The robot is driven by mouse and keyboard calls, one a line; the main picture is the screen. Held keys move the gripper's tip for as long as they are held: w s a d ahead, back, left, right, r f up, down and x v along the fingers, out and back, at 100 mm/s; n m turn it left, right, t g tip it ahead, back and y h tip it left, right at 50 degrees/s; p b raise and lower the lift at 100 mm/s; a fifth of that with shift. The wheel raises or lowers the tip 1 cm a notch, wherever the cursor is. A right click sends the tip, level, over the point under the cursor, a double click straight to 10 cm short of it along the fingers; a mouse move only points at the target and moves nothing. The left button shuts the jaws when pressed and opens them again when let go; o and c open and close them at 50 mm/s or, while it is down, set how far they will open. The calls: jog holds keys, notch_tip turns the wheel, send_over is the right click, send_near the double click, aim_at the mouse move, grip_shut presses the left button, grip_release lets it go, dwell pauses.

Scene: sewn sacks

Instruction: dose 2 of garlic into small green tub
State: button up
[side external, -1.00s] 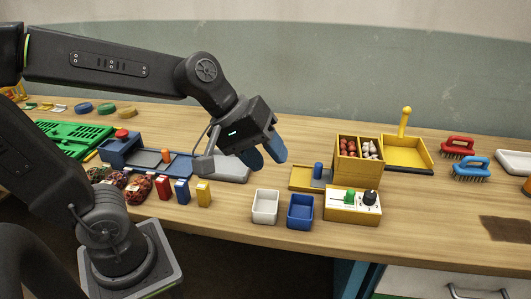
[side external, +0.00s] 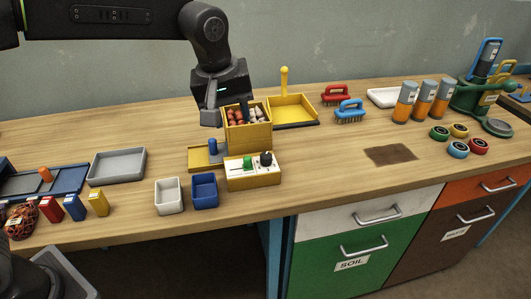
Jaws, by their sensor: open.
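A yellow two-part bin (side external: 249,138) stands mid-table. Its left compartment holds reddish-brown bulbs (side external: 235,115), and its right one holds white garlic bulbs (side external: 257,113). In front is a yellow box with a white panel (side external: 254,172) bearing a green knob (side external: 247,162) and a black knob (side external: 266,158). A blue peg (side external: 213,146) stands on a yellow and grey slide left of the bin. My gripper (side external: 243,112) is open, pointing down over the bin's top; its fingertips are partly hidden, and I cannot tell whether they touch anything. The small tubs nearby are white (side external: 169,196) and blue (side external: 205,191); no green one shows.
A yellow tray with an upright handle (side external: 293,107) stands behind the bin. Red (side external: 333,94) and blue (side external: 349,111) brushes are to its right. A grey tray (side external: 117,166) and small red, blue and yellow packs lie left. Table around the brown patch (side external: 391,155) is mostly clear.

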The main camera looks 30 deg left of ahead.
aim_at(266, 155)
jog(key=w+d+f+n+y, duration=0.2)
jog(key=w+d+f+y, duration=0.25)
jog(key=w, duration=0.35)
jog(key=shift+h, duration=0.45)
jog(key=x, duration=1.3)
jog(key=shift+f, duration=0.35)
jog(key=shift+c, duration=0.4)
jog(key=c, duration=0.6)
jog(key=shift+o, duration=0.2)
jog(key=shift+m+t+h, duration=0.3)
jog(key=shift+m+h, duration=0.05)
jog(key=shift+m, duration=0.85)
jog(key=shift+m+t+h, duration=0.3)
jog(key=shift+m+h, duration=0.05)
jog(key=shift+m, duration=0.85)
